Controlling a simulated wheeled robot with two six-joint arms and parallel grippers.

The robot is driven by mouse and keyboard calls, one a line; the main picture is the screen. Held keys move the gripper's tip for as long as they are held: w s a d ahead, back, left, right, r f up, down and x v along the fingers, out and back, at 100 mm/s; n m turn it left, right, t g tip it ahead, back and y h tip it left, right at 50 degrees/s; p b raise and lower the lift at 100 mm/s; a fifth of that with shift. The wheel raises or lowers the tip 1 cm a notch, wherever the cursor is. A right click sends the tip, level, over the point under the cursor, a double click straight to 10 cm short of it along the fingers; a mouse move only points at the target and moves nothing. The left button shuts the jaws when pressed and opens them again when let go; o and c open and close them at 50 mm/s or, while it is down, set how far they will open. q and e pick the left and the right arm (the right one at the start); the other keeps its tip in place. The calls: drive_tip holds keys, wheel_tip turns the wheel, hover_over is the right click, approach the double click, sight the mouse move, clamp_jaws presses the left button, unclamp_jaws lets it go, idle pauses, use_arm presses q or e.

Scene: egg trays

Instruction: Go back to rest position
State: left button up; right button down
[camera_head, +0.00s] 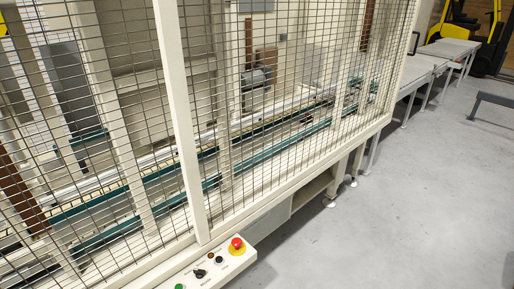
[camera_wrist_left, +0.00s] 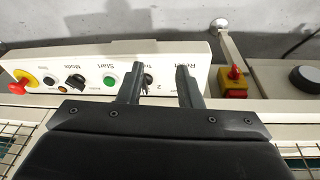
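My left gripper (camera_wrist_left: 160,77) shows in the left wrist view with its two dark fingers apart. It is open, and nothing is held between the fingers. The fingertips are over the edge of a white control panel (camera_wrist_left: 206,60), near its reset label; I cannot tell whether they touch it. Part of a black knob (camera_wrist_left: 148,80) shows between the fingers. The panel also shows at the bottom of the head view (camera_head: 205,272), with a red emergency button (camera_head: 237,243) on a yellow base. Neither gripper shows in the head view.
A wire mesh cage (camera_head: 260,130) encloses a conveyor line (camera_head: 140,185) at left and centre. A grey-topped conveyor (camera_head: 445,48) and a yellow forklift (camera_head: 490,30) stand at the far right.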

use_arm(q)
drive_tip(key=s+a+r+m+t+y, duration=0.1)
drive_tip(key=s+r+m, duration=0.2)
drive_tip(key=s, duration=0.5)
drive_tip(key=s+a+r+m, duration=0.1)
drive_tip(key=s+r+m, duration=0.25)
drive_tip(key=s, duration=0.45)
wheel_tip(320, 180, down, 25)
drive_tip(key=a+g, duration=0.1)
drive_tip(key=a, duration=0.1)
drive_tip(key=s+d+f+g, duration=0.1)
drive_tip(key=s+f, duration=1.4)
drive_tip(key=shift+d+f+h, duration=0.15)
drive_tip(key=shift+d+h, duration=0.05)
drive_tip(key=shift+h, duration=0.1)
drive_tip(key=shift+s, duration=0.15)
